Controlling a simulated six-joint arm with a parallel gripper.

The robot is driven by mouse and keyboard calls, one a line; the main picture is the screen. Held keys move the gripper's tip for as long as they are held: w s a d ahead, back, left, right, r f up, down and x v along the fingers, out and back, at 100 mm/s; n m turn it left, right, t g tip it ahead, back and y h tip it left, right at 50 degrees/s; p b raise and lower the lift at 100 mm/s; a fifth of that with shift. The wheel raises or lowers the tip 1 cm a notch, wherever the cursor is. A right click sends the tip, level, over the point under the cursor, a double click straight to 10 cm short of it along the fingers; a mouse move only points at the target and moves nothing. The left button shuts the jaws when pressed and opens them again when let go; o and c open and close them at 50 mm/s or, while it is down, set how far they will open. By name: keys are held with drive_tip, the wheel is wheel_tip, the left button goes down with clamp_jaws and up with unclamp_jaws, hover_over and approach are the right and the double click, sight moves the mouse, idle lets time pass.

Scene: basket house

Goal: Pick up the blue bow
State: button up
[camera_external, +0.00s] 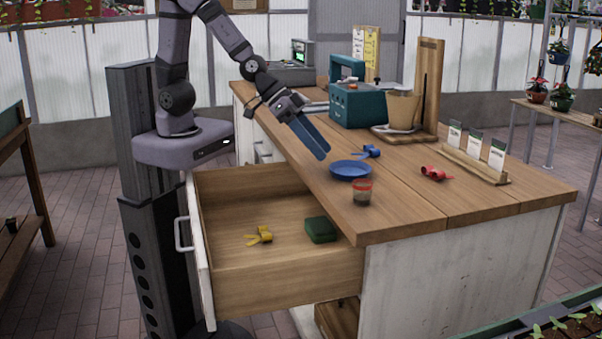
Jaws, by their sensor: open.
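The blue bow (371,151) lies on the wooden counter, just behind and right of the blue dish (350,170). My gripper (322,150) is over the counter's left part, its blue fingers pointing down and to the right. It is to the left of the bow and the dish, apart from the bow. It is open, and nothing shows between its fingers.
A red bow (435,173) and a small red-topped jar (362,192) are on the counter (420,217). A teal box (357,104), a pot (403,110) and a seed packet rack (473,165) stand around. The open drawer (290,185) holds a yellow bow (260,236) and a green block (320,230).

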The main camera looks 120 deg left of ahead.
sight(368, 148)
drive_tip(key=a+y, duration=0.1)
drive_tip(key=a, duration=0.1)
drive_tip(key=w+a+n+y, duration=0.1)
drive_tip(key=a, duration=0.1)
drive_tip(key=a+n+t+y, duration=0.1)
drive_tip(key=a, duration=0.2)
drive_tip(key=shift+w+r, duration=0.15)
drive_tip(key=shift+w, duration=0.25)
drive_tip(key=a+n+y, duration=0.1)
drive_tip(key=a, duration=0.2)
drive_tip(key=s+a+y, duration=0.1)
drive_tip(key=a+y, duration=0.1)
drive_tip(key=s+a+r+n+y+b, duration=0.1)
drive_tip(key=a+y, duration=0.1)
drive_tip(key=a, duration=0.1)
drive_tip(key=shift+a+r+n, duration=0.1)
drive_tip(key=shift+a+n, duration=0.2)
drive_tip(key=shift+a, duration=0.05)
wheel_tip(368, 148, down, 3)
drive_tip(key=shift+w+d+f, duration=0.1)
drive_tip(key=shift+d, duration=0.05)
drive_tip(key=shift+f, duration=0.5)
drive_tip(key=shift+p+x, duration=1)
drive_tip(key=shift+x, duration=2.7)
drive_tip(key=shift+w+d, duration=0.15)
drive_tip(key=shift+d, duration=0.1)
drive_tip(key=c, duration=1.1)
